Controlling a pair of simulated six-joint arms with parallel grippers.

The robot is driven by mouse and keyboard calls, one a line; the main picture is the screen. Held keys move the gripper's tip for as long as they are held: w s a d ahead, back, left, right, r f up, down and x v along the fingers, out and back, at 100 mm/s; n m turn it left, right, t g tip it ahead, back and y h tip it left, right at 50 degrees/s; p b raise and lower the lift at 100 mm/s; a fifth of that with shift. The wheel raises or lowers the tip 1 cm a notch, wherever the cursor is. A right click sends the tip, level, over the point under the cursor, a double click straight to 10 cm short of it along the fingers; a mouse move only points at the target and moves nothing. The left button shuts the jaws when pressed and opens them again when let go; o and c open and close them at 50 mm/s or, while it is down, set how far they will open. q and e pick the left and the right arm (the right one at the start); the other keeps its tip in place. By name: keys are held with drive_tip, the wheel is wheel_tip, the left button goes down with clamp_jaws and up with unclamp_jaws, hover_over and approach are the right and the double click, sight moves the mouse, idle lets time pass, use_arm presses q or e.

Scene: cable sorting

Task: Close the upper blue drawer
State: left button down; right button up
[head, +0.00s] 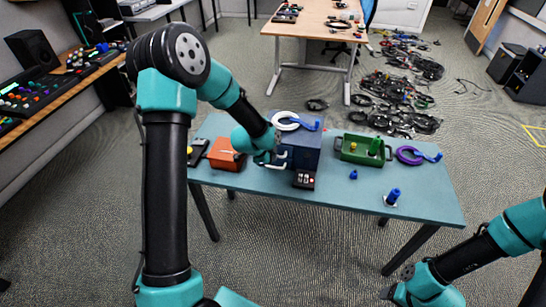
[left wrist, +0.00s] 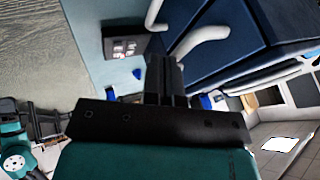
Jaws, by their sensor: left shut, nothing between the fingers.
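The blue drawer unit (head: 307,152) stands on the teal table, with white handles on its front. My left gripper (head: 283,160) is at the unit's front, beside the handles, shut and empty. In the left wrist view the shut fingers (left wrist: 156,48) point toward the blue drawer front (left wrist: 225,62), close to a curved white handle (left wrist: 204,34). Another white handle (left wrist: 154,12) shows at the top. I cannot tell whether the fingers touch the drawer, or how far the upper drawer stands out. My right gripper (head: 398,287) is at the lower right, away from the table; its jaws are unclear.
A green tray (head: 347,154), purple cable (head: 405,158) and blue connector (head: 393,196) lie right. The table's front right is mostly clear.

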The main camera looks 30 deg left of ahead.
use_arm(q)
drive_tip(key=s+d+f+v, duration=0.1)
drive_tip(key=s+v, duration=0.1)
drive_tip(key=v, duration=0.9)
drive_tip(key=shift+s+r, duration=0.2)
drive_tip(key=shift+r, duration=0.1)
drive_tip(key=shift+d, duration=0.1)
drive_tip(key=s+d+f+n+g, duration=0.1)
drive_tip(key=s+d+f+n, duration=0.2)
drive_tip(key=s+f+n, duration=0.2)
drive_tip(key=s+d+f+n+g, duration=0.2)
drive_tip(key=s+d+f+n, duration=0.2)
drive_tip(key=f, duration=0.7)
drive_tip(key=s+d+f+n+g+h, duration=0.1)
drive_tip(key=s+d+f+n+g, duration=0.1)
drive_tip(key=s+f+n, duration=0.4)
wheel_tip(320, 180, down, 3)
drive_tip(key=shift+s+d+r+n, duration=0.25)
drive_tip(key=shift+s+d+n, duration=0.15)
drive_tip(key=shift+s+d, duration=0.5)
